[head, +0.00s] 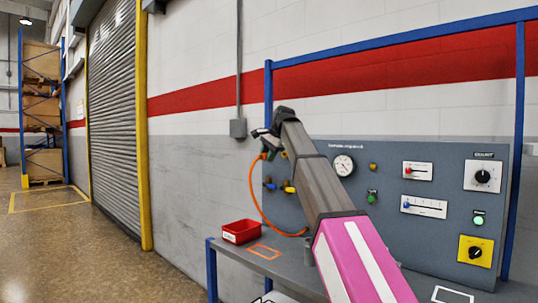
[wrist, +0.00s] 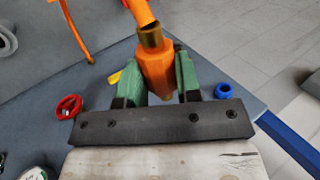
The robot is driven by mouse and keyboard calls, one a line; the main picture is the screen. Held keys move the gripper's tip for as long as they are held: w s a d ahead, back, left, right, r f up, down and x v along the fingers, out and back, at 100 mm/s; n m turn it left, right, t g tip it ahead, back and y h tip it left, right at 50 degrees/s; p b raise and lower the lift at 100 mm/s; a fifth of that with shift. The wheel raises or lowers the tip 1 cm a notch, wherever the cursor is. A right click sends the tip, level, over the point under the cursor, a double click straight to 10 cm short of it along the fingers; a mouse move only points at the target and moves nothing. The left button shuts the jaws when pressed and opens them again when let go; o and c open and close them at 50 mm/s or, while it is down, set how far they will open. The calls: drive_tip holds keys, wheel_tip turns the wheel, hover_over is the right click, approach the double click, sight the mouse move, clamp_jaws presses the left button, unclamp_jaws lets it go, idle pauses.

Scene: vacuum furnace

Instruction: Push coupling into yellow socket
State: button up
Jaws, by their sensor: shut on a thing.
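My gripper (wrist: 158,68) is shut on the orange coupling (wrist: 155,72), with one green finger on each side of it. A brass collar and the orange hose (wrist: 139,11) show at the coupling's far end. The yellow socket (wrist: 114,78) is mostly hidden behind the left finger in the wrist view. It appears as a small yellow spot in the head view (head: 289,188). In the head view my gripper (head: 266,151) is above and left of the yellow spot, at the panel's left end. I cannot tell whether the coupling touches the panel.
A red ring (wrist: 68,107) lies left and a blue ring (wrist: 222,91) right of the coupling in the wrist view. The grey panel (head: 385,165) carries a gauge (head: 343,165), switches and knobs. A red bin (head: 241,231) stands on the bench below; the hose (head: 257,205) hangs in a loop.

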drive_tip(key=shift+w, duration=0.45)
drive_tip(key=w+d, duration=0.4)
drive_tip(key=w, duration=0.2)
drive_tip(key=shift+d, duration=0.35)
idle(0.8)
drive_tip(key=shift+w+d, duration=0.5)
drive_tip(key=shift+w, duration=0.05)
idle(1.3)
drive_tip(key=o, duration=1)
drive_tip(key=shift+r, duration=0.15)
drive_tip(key=v, duration=1)
drive_tip(key=shift+s+d+r, duration=0.1)
drive_tip(key=shift+s+r, duration=0.1)
drive_tip(key=shift+s, duration=0.05)
